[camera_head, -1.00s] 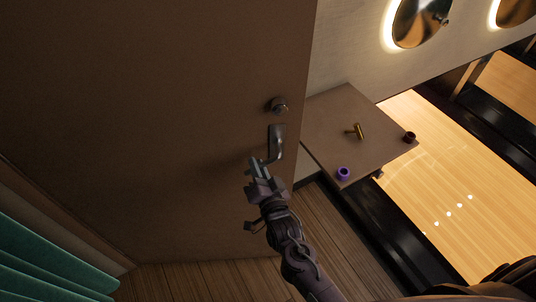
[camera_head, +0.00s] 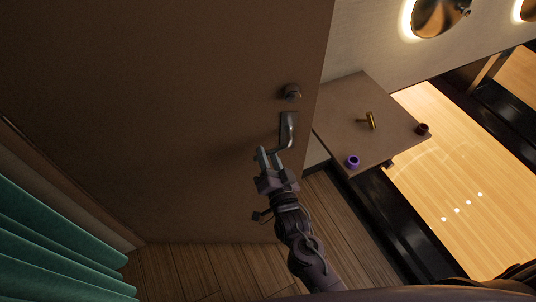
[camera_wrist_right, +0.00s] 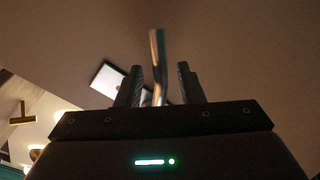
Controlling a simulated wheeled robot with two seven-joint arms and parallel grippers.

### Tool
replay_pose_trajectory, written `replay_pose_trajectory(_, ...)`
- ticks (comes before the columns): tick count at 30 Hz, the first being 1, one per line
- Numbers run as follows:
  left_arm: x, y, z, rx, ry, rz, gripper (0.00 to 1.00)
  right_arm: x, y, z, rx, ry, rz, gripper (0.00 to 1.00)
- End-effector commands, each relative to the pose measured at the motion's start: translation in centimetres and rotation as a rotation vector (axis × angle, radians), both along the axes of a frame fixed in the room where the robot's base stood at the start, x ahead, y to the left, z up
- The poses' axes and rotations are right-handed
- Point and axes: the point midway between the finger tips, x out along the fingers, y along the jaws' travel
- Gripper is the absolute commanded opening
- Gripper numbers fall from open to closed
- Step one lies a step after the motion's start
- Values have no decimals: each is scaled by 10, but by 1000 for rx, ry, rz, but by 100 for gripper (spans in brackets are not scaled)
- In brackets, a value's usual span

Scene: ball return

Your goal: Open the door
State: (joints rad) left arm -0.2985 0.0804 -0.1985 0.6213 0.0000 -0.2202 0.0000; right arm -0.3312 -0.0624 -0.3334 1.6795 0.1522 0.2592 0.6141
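The brown door (camera_head: 170,110) fills the left and middle of the head view. Its metal lever handle (camera_head: 289,130) sits near the door's right edge, below a round lock (camera_head: 292,92). My right gripper (camera_head: 268,157) is at the lever's free end. In the right wrist view, the handle (camera_wrist_right: 157,55) runs between the two spread fingers of my right gripper (camera_wrist_right: 158,84), with gaps showing beside it. I cannot tell whether either finger touches it. My left gripper is not in view.
A brown table (camera_head: 350,110) stands right of the door, with a gold T-shaped object (camera_head: 369,121), a purple ring (camera_head: 353,162) and a dark ring (camera_head: 422,128). A teal curtain (camera_head: 50,245) hangs at lower left. Bowling lanes (camera_head: 455,150) lie at right. Wooden floor (camera_head: 190,270) is clear below the door.

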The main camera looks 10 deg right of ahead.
Motion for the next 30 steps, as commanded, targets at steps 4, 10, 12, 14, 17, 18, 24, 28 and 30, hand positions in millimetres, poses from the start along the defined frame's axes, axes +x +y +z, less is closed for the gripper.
replay_pose_trajectory(4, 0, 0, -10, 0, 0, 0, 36, -25, -3, -5, 1, 3, 0, 34)
replay_pose_trajectory(10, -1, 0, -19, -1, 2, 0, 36, -56, -8, -5, 0, 1, 0, 34)
replay_pose_trajectory(12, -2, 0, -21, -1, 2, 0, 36, -63, -9, -5, 0, 0, 0, 34)
replay_pose_trajectory(14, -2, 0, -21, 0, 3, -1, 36, -67, -9, -4, 0, -1, -1, 34)
replay_pose_trajectory(17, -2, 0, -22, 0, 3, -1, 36, -70, -10, -3, 0, -2, -1, 34)
replay_pose_trajectory(18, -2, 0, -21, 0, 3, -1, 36, -70, -10, -3, 0, -2, -1, 34)
replay_pose_trajectory(24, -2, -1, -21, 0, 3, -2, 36, -70, -10, -2, 0, -2, -1, 32)
replay_pose_trajectory(28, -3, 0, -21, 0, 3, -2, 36, -71, -10, -10, -18, 9, 12, 14)
replay_pose_trajectory(30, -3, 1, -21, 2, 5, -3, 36, -72, -12, -23, -49, 29, 32, 5)
